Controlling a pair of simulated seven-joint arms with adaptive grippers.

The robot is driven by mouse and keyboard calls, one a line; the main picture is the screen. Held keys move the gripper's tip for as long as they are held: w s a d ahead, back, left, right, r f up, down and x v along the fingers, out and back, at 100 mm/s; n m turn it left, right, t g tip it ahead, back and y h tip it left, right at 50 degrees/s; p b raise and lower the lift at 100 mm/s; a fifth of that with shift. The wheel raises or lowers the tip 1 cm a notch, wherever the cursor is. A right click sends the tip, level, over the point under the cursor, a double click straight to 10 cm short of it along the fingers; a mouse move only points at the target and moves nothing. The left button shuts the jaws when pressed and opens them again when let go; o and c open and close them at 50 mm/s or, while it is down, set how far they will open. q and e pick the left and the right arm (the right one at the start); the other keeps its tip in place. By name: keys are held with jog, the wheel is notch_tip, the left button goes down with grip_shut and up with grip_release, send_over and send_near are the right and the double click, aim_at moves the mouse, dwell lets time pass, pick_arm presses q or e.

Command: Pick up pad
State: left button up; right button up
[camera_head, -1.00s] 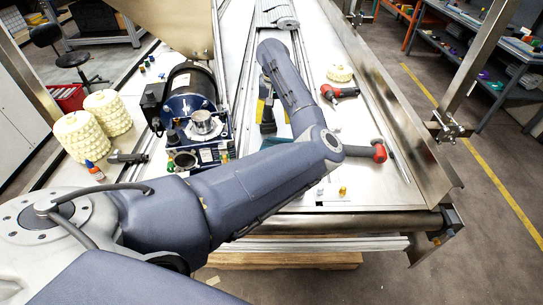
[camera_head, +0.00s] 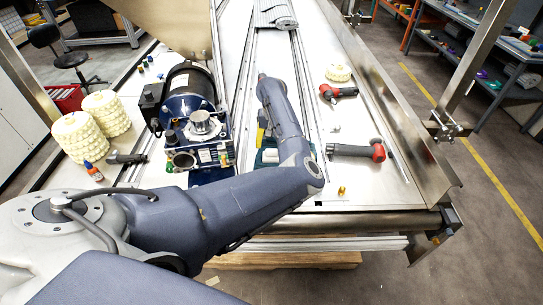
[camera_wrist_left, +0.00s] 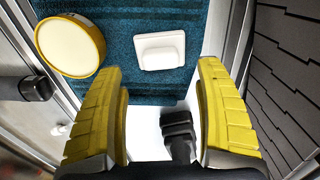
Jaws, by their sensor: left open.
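My left gripper (camera_head: 262,132) is mostly hidden by my own forearm in the head view; a bit of yellow finger shows. In the left wrist view its two yellow fingers (camera_wrist_left: 162,70) are apart, with nothing held between them. A white rectangular block (camera_wrist_left: 160,50) with rounded corners lies on a teal textured mat (camera_wrist_left: 115,20), just beyond the fingertips. A round cream disc with a yellow rim (camera_wrist_left: 70,44) lies on the mat's left side. I cannot tell for certain which of these is the pad. The mat's edge shows in the head view (camera_head: 268,157).
A dark block-like part (camera_wrist_left: 178,125) shows between the fingers. A blue motor unit (camera_head: 195,125) stands left of my forearm. Red-headed tools (camera_head: 376,150) lie to the right, near a small brass piece (camera_head: 342,190). A metal side rail (camera_head: 400,120) bounds the right side.

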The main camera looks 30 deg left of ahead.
aim_at(272, 149)
pick_arm(q)
jog(key=shift+f, duration=2.3)
jog(key=shift+c, duration=0.4)
jog(key=shift+s, duration=0.1)
jog(key=c, duration=1.3)
jog(key=shift+r, duration=0.15)
notch_tip(272, 149, up, 20)
